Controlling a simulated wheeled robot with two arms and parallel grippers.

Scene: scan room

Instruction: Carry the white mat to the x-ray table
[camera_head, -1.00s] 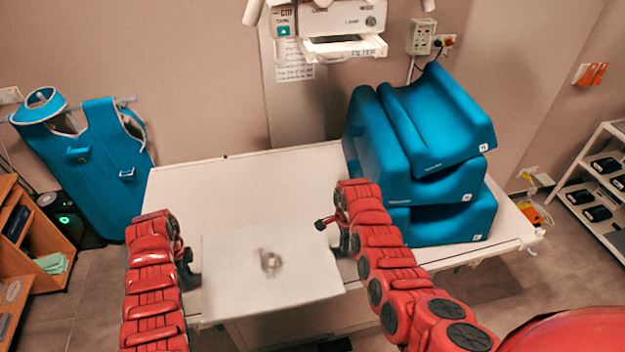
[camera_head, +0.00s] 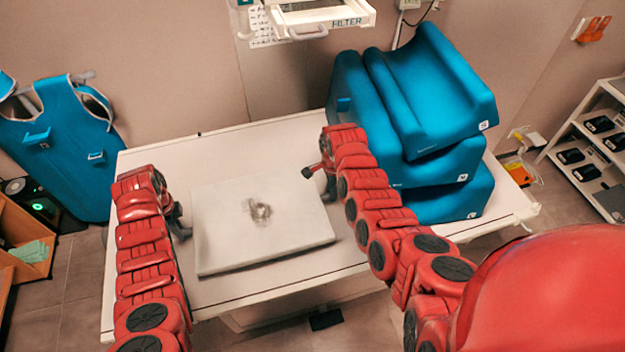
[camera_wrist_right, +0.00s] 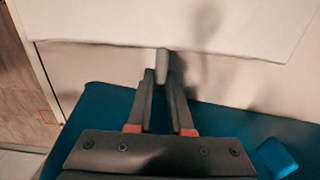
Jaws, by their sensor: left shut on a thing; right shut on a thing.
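The white mat (camera_head: 290,235) is a flat square slab with a grey smudged patch in its middle. It lies level between my two grippers, over the white x-ray table (camera_head: 150,165). I cannot tell whether it touches the tabletop. My left gripper (camera_head: 184,222) is shut at the mat's left edge. My right gripper (camera_head: 328,180) is shut at its right edge; the right wrist view shows its fingers (camera_wrist_right: 163,72) close together at the mat's edge (camera_wrist_right: 170,25). The exact grip is partly hidden in the head view.
Stacked blue cushions (camera_head: 420,110) fill the table's right end, close to my right arm. The x-ray unit (camera_head: 318,15) hangs above the back edge. A blue apron (camera_head: 65,140) hangs at the left. A shelf (camera_head: 590,150) stands at the right. The table's back-left area is clear.

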